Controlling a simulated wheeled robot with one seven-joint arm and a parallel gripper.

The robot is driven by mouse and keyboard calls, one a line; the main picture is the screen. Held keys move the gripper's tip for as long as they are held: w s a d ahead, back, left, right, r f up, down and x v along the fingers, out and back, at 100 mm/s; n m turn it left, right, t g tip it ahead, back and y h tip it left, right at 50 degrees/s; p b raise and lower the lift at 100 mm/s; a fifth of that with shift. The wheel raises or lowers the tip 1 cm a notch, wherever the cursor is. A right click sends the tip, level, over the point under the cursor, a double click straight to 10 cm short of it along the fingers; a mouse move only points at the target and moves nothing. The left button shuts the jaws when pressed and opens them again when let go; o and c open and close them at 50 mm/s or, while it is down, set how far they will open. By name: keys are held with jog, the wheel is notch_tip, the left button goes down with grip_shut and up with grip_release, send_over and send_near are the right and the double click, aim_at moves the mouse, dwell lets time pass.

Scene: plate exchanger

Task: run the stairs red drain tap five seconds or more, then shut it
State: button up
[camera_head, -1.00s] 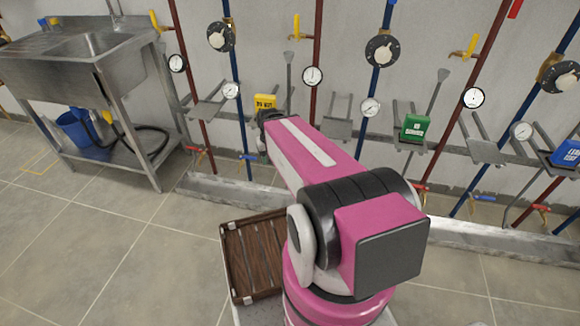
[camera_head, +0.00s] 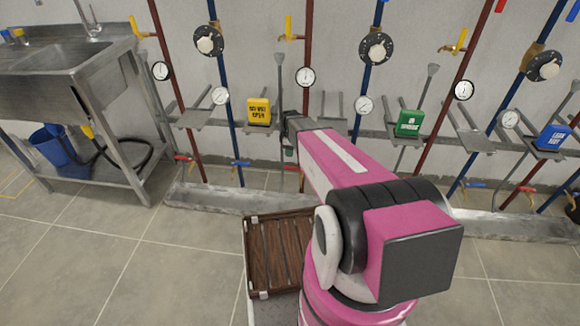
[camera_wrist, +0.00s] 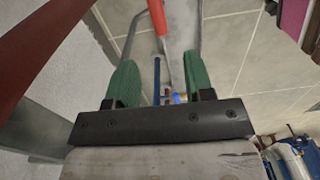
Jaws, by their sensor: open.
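Red drain taps sit low on the red pipes; one (camera_head: 184,157) is left of my arm and another (camera_head: 293,168) is just beside the arm's far end. In the wrist view a red lever (camera_wrist: 157,17) shows at the top, in line with the gap between my gripper's fingers. My gripper (camera_wrist: 160,62) has green fingers, spread apart with nothing held between them. I cannot tell whether it touches the lever. In the head view my gripper is mostly hidden by the arm. No label naming the stairs tap is readable, and no water flow shows.
A dark red pipe (camera_wrist: 38,52) runs close at the wrist view's left. Yellow (camera_head: 258,111), green (camera_head: 408,123) and blue (camera_head: 552,137) blocks sit on wall brackets. A steel sink (camera_head: 70,62) stands left. A brown slatted crate (camera_head: 252,262) is beside my base. A low trough (camera_head: 205,197) runs below the taps.

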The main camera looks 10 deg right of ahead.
aim_at(290, 167)
jog(key=f, duration=1.1)
jog(key=shift+w+f, duration=0.1)
jog(key=shift+w, duration=0.1)
grip_shut()
jog(key=shift+n, duration=0.3)
